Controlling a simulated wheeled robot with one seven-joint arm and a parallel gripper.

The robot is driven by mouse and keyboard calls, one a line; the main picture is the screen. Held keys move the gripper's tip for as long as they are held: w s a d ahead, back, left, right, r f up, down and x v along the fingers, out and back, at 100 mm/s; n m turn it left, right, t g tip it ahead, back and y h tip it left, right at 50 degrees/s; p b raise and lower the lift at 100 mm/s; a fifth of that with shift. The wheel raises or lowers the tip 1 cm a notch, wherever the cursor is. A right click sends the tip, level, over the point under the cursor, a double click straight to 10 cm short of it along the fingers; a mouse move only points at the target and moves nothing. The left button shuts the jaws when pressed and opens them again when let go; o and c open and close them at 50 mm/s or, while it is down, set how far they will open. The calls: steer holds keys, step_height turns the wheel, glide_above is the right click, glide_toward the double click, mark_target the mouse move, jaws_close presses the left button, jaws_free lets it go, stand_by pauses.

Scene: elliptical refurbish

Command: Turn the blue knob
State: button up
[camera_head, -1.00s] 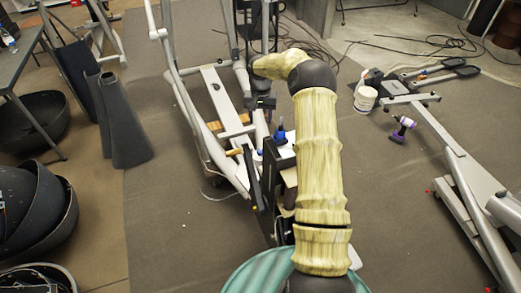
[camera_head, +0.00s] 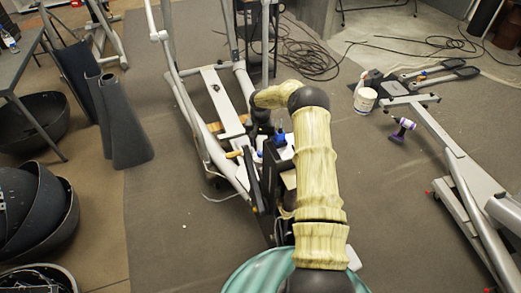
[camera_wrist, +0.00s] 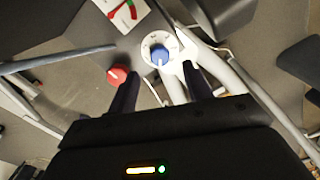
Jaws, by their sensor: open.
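The blue knob (camera_wrist: 160,56) sits on a round white dial (camera_wrist: 158,46) with marks around it, in the upper middle of the wrist view. My gripper (camera_wrist: 160,76) is open, with its two dark fingers apart. In the picture the knob lies between and just beyond the fingertips, and nothing is held. I cannot tell how far the fingertips are from it in depth. In the head view my gripper end (camera_head: 261,128) is dark and partly hidden by my arm. Small blue parts show near there, but I cannot tell which is the knob.
A red knob (camera_wrist: 117,75) is close by my left finger in the wrist view. A white card with a red and green gauge (camera_wrist: 124,12) lies above it. The grey elliptical frame (camera_head: 222,100) stands around the work spot. A purple drill (camera_head: 402,130) and white tub (camera_head: 365,100) are on the floor.

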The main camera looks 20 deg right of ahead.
mark_target(260, 152)
step_height(260, 152, down, 6)
steer(key=shift+r, duration=0.2)
steer(key=c, duration=1)
